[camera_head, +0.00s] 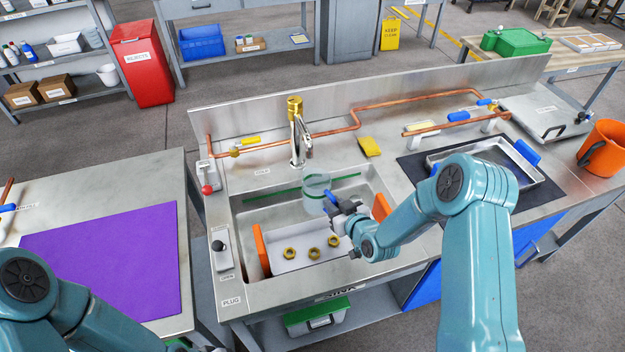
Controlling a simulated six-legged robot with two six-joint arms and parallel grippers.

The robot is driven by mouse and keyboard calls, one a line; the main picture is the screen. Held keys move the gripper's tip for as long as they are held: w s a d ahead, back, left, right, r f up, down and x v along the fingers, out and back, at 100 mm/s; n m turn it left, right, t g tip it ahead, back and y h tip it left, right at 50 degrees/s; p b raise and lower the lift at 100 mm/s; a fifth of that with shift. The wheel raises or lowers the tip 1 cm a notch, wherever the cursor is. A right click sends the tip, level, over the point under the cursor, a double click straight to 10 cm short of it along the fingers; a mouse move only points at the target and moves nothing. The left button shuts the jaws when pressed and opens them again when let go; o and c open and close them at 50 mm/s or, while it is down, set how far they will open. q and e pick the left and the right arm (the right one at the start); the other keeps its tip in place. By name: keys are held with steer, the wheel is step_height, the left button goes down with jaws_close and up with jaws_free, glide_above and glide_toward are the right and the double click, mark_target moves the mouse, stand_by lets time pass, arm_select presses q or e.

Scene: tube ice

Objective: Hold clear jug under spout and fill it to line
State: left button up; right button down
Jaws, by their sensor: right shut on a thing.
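The clear jug (316,186) is in the sink basin area, in front of and a little right of the metal spout (300,140). It looks upright. My right gripper (337,207) is shut on the jug at its blue handle (331,197), on the jug's right side. The fill line and any water in the jug are too small to tell. No stream shows clearly below the spout. My left arm is at the lower left, and its gripper is out of the picture.
A white tray with orange ends (262,248) and several brass nuts (314,253) lies at the sink's front. A yellow sponge (369,146) is behind the sink. A metal tray (470,150) is at right. A purple mat (110,262) covers the left bench.

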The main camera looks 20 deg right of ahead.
steer(key=s+b, duration=0.1)
steer(key=s, duration=0.6)
stand_by(0.6)
steer(key=w+a+r+m+h+b, duration=0.2)
steer(key=a+r+b, duration=0.1)
steer(key=r, duration=0.7)
steer(key=shift+a+r+h+b, duration=0.3)
steer(key=shift+r+b, duration=0.1)
steer(key=shift+b, duration=0.3)
steer(key=shift+w+d, duration=0.1)
steer(key=shift+w, duration=0.05)
